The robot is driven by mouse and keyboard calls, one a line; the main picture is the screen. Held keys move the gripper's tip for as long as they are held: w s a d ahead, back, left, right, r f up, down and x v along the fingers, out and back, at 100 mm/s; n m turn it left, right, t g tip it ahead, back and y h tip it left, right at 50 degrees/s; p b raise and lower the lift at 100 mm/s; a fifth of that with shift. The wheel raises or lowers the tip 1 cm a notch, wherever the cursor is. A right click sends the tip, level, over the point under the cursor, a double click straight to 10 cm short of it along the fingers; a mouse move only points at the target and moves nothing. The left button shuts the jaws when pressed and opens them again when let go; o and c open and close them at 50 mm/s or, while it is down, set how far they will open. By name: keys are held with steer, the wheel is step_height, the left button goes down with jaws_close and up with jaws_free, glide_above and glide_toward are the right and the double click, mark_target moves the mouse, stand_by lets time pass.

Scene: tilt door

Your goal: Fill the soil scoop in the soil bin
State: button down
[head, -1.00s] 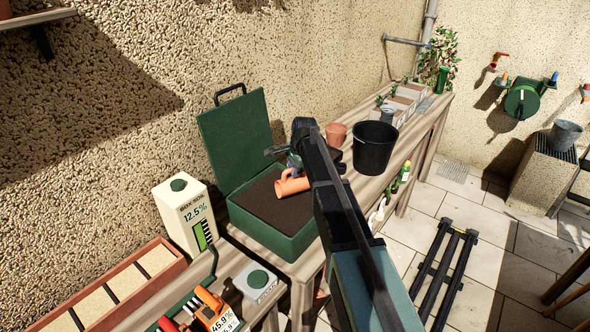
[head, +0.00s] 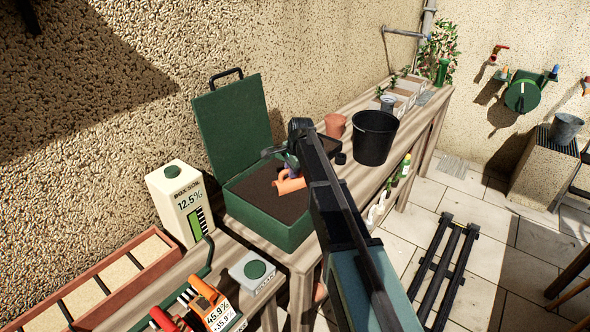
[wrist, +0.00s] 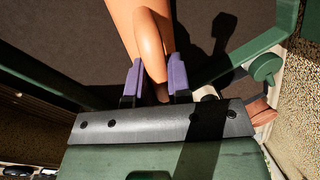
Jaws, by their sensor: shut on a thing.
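The soil bin (head: 268,229) is a green box on the bench, with its lid (head: 234,125) raised and dark soil (head: 257,193) inside. The orange soil scoop (head: 290,186) is over the right part of the soil, inside the bin's outline. My gripper (head: 291,170) reaches in from the right, and its purple fingertips are shut on the scoop's handle. In the wrist view, my gripper (wrist: 153,78) has a fingertip on each side of the orange handle (wrist: 149,45), with dark soil behind. I cannot tell whether the scoop touches the soil or holds any.
A scale-like grey box (head: 252,272) and an orange meter (head: 209,303) are in front. A black bucket (head: 374,139) and terracotta pot (head: 335,125) stand behind to the right. The floor at right has a black rack (head: 446,262).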

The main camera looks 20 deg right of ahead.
steer(key=shift+s+a, duration=0.2)
steer(key=shift+a, duration=0.5)
steer(key=shift+s+a, duration=0.15)
steer(key=shift+a, duration=0.55)
steer(key=y+b, duration=0.1)
steer(key=d+f+y+b, duration=0.1)
steer(key=shift+w+d+g+y, duration=0.25)
steer(key=shift+g+y, duration=0.05)
steer(key=shift+g, duration=0.1)
steer(key=y+b, duration=0.1)
steer(key=d+y+b, duration=0.1)
steer(key=y+b, duration=0.1)
steer(key=d+f+y+b, duration=0.1)
steer(key=shift+w+f+m+g+y+b, duration=0.1)
steer(key=shift+w+m+g+y+b, duration=0.1)
steer(key=shift+m+g+y+b, duration=0.2)
steer(key=r+y, duration=0.1)
steer(key=d+r+y+b, duration=0.1)
steer(key=y, duration=0.1)
steer(key=r+y+b, duration=0.1)
steer(key=shift+w+d+r+m+g+y, duration=0.1)
steer(key=shift+w+d+m+g+y, duration=0.1)
steer(key=shift+d+m+g+y, duration=0.15)
steer(key=shift+r+m+g+y+b, duration=0.2)
steer(key=shift+r+y+b, duration=0.6)
steer(key=shift+y+b, duration=0.3)
steer(key=shift+r+m+g+y+b, duration=0.15)
steer(key=shift+r+y+b, duration=0.65)
steer(key=shift+y, duration=0.35)
